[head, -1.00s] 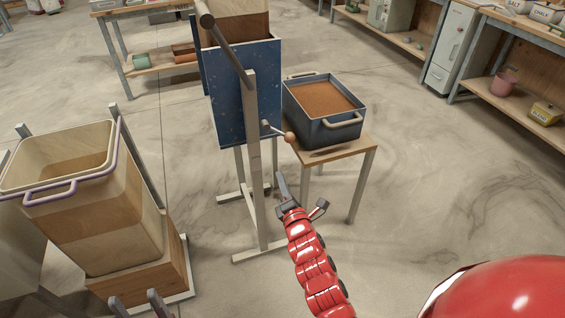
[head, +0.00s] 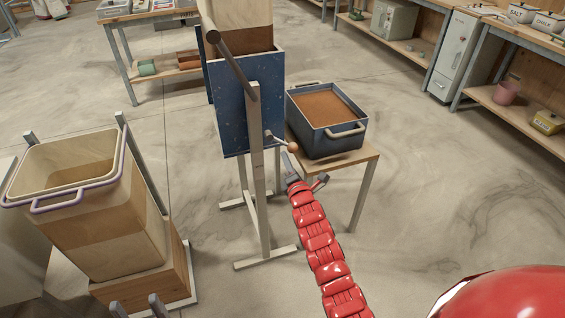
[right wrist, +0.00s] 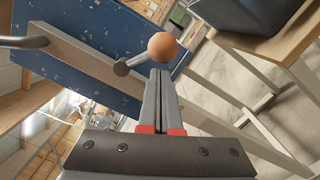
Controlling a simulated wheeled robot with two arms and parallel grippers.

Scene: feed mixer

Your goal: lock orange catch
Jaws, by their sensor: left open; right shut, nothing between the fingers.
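The catch is a short metal lever with an orange ball knob (head: 293,147) on its end, mounted on the upright of the blue hopper's frame. In the right wrist view the ball (right wrist: 163,46) is just beyond my fingertips, and its rod runs left to a dark round pivot (right wrist: 121,69). My right gripper (head: 288,160) is shut and empty, just below the knob; I cannot tell whether it touches it. In the right wrist view its fingers (right wrist: 160,75) are together. My left gripper (head: 138,307) is open at the bottom left edge, mostly cut off.
The blue hopper (head: 236,110) stands on a pale frame, with a dark-ended bar (head: 234,68) at its upper left. A blue tub (head: 335,138) of brown feed sits on a small table (head: 363,156) close right of the knob. A wooden bin (head: 112,232) stands at left. Floor at right is clear.

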